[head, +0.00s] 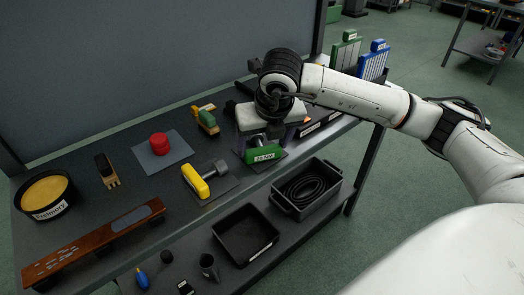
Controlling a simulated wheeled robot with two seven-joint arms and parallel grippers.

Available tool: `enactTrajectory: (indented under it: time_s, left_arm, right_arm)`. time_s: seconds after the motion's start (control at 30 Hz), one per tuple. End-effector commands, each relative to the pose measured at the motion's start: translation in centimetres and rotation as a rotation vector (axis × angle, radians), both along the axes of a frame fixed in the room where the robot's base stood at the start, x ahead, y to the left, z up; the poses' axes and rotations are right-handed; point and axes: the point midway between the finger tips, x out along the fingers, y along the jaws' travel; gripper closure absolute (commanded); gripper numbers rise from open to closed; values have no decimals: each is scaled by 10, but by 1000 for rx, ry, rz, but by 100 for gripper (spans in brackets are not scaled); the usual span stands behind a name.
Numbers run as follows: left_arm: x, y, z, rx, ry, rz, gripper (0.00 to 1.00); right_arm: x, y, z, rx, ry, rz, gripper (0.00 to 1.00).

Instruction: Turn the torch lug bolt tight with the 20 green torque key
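The green torque key (264,153) lies on a dark mat on the bench top, with a white label on its front face; its rear part is partly hidden by my gripper. My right gripper (265,133) is pointing down just above and behind the green key. Its two fingers look spread apart, one on each side; I cannot tell whether they touch the key. A yellow key (196,182) with a dark grey head lies on its own mat to the left. I cannot make out the torch lug bolt. My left gripper is not in view.
A red round piece (159,144), a green-and-yellow tool (207,120), a brush (106,170), a round tub (45,212) and a wooden board (93,250) stand on the bench. Below are an empty black tray (273,238) and a bin with coiled hose (340,185). Green (345,52) and blue racks (373,66) stand behind my arm.

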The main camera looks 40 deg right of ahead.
Motion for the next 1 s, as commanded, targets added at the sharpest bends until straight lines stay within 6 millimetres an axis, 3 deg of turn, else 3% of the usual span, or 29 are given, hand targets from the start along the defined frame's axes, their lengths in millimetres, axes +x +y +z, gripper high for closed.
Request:
enactTrajectory:
  time_s: [0.07, 0.37, 0.4, 1.0]
  left_arm:
    - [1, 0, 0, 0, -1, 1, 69]
    - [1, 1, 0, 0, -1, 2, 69]
    - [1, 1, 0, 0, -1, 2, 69]
    - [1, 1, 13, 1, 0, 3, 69]
  right_arm:
    - [0, 0, 0, 0, 0, 0, 54]
    - [0, 0, 0, 0, 0, 0, 54]
    - [0, 0, 0, 1, -1, 0, 59]
    - [0, 0, 25, 0, -2, 0, 59]
